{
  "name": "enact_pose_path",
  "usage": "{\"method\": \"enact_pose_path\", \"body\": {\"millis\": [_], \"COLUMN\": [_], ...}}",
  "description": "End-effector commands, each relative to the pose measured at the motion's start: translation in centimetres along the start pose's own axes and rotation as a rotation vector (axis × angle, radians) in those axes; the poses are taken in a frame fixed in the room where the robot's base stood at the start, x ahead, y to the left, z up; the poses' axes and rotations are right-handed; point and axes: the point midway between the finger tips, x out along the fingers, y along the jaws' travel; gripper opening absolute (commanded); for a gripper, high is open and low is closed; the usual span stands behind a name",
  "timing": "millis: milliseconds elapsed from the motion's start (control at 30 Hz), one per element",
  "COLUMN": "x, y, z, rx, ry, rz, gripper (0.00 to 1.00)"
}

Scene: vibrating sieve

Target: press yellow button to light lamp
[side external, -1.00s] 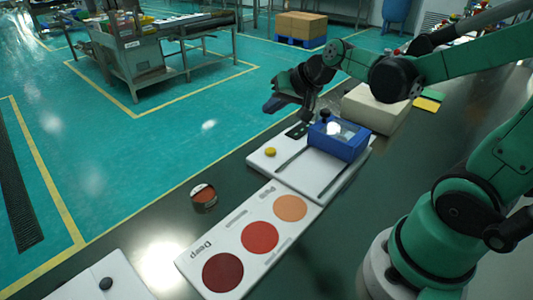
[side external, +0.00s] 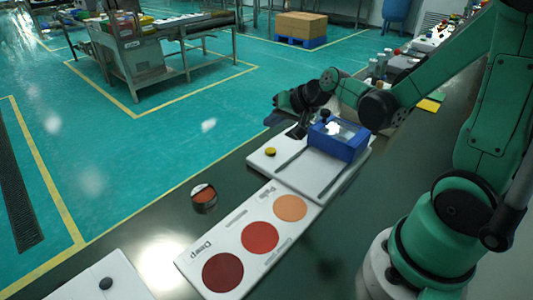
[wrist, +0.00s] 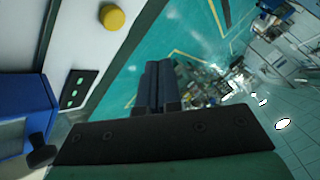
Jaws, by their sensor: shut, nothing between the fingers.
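The yellow button (side external: 270,152) is a small round knob near the left edge of the white base plate (side external: 261,165). It also shows at the top of the wrist view (wrist: 112,17). My gripper (side external: 272,119) is above and beyond the button in the side view, apart from it. In the wrist view its dark blue fingers (wrist: 158,66) are together and empty, with the button up and to their left. A dark panel (wrist: 78,88) with small green marks lies on the plate beside the blue box. I cannot pick out a lit lamp.
The blue box (side external: 343,142) with a black knob stands on the plate, close to my wrist. A card with red and orange discs (side external: 236,240) lies in front. A small round container (side external: 204,197) stands left of it. A beige block stands behind the blue box.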

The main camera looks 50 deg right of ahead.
Motion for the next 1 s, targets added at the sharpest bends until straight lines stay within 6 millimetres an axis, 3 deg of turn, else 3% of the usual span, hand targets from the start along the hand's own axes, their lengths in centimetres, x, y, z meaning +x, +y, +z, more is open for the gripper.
{"method": "enact_pose_path", "body": {"millis": [400,1000], "x": [2.9,3.2], "y": [2.1,2.4], "z": [2.1,2.4], "rx": [0.0,0.0], "ry": [0.0,0.0], "rz": [0.0,0.0], "gripper": [0.0,0.0]}}
